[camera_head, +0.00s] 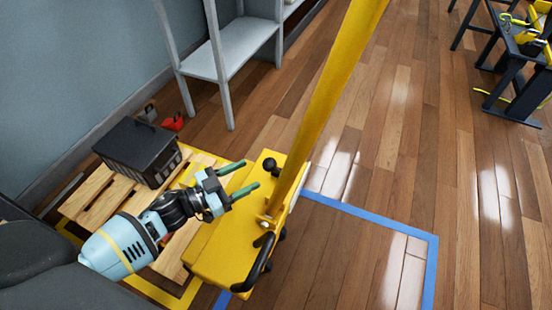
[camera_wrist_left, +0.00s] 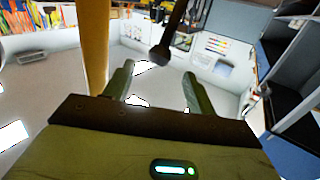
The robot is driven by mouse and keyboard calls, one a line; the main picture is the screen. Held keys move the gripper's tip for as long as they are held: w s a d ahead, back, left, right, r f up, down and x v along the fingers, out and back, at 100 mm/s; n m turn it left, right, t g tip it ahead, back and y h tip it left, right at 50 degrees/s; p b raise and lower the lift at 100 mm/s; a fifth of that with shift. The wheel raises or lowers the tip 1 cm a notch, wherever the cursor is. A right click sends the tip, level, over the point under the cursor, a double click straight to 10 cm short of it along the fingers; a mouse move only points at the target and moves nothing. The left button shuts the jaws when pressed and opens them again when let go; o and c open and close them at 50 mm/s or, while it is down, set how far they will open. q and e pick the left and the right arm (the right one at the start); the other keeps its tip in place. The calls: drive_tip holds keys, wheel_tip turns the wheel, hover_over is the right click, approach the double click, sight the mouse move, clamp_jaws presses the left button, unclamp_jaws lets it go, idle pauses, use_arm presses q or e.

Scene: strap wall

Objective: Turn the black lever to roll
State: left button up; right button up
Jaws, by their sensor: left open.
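The black lever (camera_head: 269,165), with a round knob, stands on the yellow machine base (camera_head: 220,245) near the foot of a yellow post. In the left wrist view the lever (camera_wrist_left: 161,54) hangs from the top edge, its knob beyond the fingertips and roughly between them. My left gripper (camera_head: 250,174) is open and empty, with two green fingers pointing toward the lever; its fingers also show in the wrist view (camera_wrist_left: 158,76). I see no contact between the fingers and the knob. My right gripper is in neither view.
The yellow post (camera_head: 325,95) rises right of the lever. A curved black handle (camera_head: 265,262) is on the machine's near side. A black crate (camera_head: 138,152) sits on a wooden pallet (camera_head: 98,197). A grey shelf (camera_head: 235,47) stands behind. Blue-taped floor (camera_head: 365,250) at right is clear.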

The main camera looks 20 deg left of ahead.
sight(264, 167)
use_arm(q)
drive_tip(key=b+x, duration=0.1)
drive_tip(key=x, duration=0.5)
drive_tip(key=shift+w+d+b, duration=0.1)
drive_tip(key=shift+b, duration=0.25)
drive_tip(key=shift+w+d+r, duration=0.15)
drive_tip(key=shift+w+d, duration=0.3)
drive_tip(key=shift+w, duration=0.1)
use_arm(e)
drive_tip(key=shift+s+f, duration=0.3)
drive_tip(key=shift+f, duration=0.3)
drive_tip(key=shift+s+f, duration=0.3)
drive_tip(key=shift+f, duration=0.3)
use_arm(q)
drive_tip(key=shift+c, duration=0.4)
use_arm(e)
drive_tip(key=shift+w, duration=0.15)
